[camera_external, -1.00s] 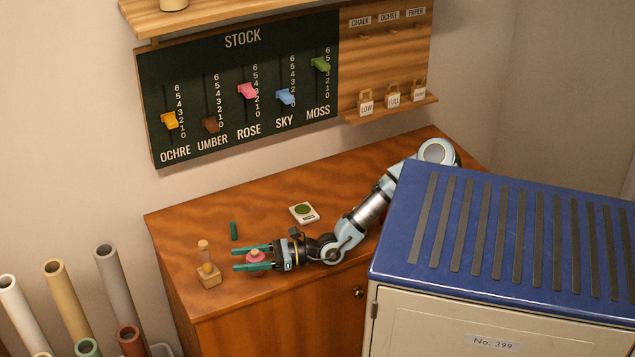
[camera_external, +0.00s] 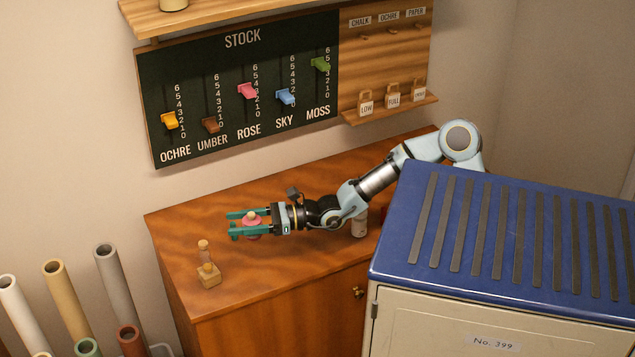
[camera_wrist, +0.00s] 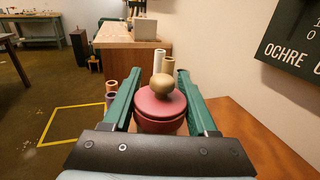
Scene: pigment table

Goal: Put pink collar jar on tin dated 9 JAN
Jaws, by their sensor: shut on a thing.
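The pink jar (camera_external: 252,236) is between the two green fingers of my gripper (camera_external: 231,225), above the left half of the wooden cabinet top. In the wrist view the jar (camera_wrist: 158,104) is upright, with a round pink lid and a brass-coloured knob, and the fingers (camera_wrist: 160,78) close on its sides. No 9 JAN label can be read in any view. A pale cylinder (camera_external: 359,229) stands partly hidden beneath my arm; I cannot tell whether it is the dated tin.
A blue-topped cabinet (camera_external: 400,262) blocks the right front. The stock board (camera_external: 240,95) hangs behind. Bare wood (camera_external: 290,265) lies in front of my gripper.

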